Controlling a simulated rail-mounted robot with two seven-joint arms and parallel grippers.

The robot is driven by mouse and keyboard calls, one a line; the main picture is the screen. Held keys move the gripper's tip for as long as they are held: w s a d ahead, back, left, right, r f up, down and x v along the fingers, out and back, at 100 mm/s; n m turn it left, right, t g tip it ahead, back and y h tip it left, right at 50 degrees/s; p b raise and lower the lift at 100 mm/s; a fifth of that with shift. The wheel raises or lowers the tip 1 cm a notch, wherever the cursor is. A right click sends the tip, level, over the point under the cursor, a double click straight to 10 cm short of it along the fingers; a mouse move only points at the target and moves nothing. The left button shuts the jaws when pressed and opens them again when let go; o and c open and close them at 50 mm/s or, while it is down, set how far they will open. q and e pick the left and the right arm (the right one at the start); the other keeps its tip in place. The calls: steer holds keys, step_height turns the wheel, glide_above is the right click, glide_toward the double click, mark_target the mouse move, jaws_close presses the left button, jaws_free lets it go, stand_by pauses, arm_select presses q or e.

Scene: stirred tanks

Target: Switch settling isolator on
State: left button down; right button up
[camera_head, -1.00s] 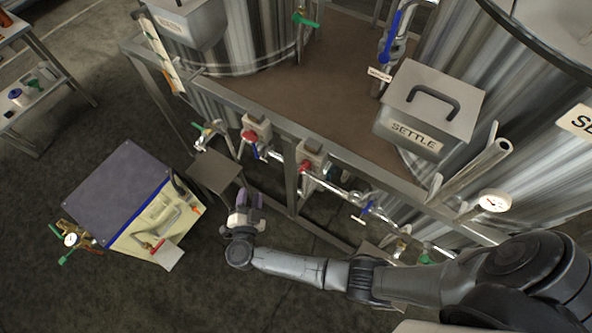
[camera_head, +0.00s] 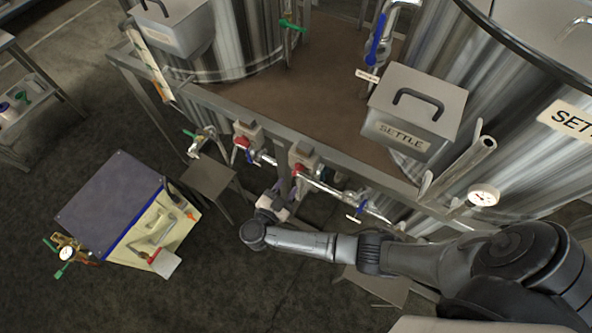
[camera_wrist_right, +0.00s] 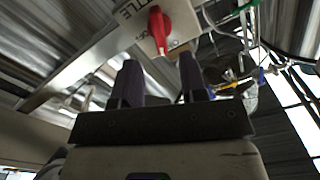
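The settling isolator is a pale box (camera_head: 304,155) with a red rotary handle (camera_head: 297,170) on the frame rail below the SETTLE bin. In the right wrist view its red handle (camera_wrist_right: 159,30) stands out from a pale plate (camera_wrist_right: 146,42); the lettering ending in "TLE" shows at the plate's edge. The handle's grip lies roughly up and down in that picture. My right gripper (camera_head: 278,197) is just below and left of the isolator. Its two dark fingers (camera_wrist_right: 160,78) are apart and empty, with the handle beyond their tips, not touching. My left gripper is not in view.
A similar isolator (camera_head: 246,132) with a red handle sits to the left on the same rail. Pipes with a blue-handled valve (camera_head: 355,216) run right of the settling isolator. A small stand (camera_head: 208,180) and a cream machine (camera_head: 125,215) stand at left. The floor between is clear.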

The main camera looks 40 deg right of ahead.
mark_target(296, 173)
steer(key=shift+x, duration=3.1)
steer(key=shift+c, duration=0.3)
jaws_close()
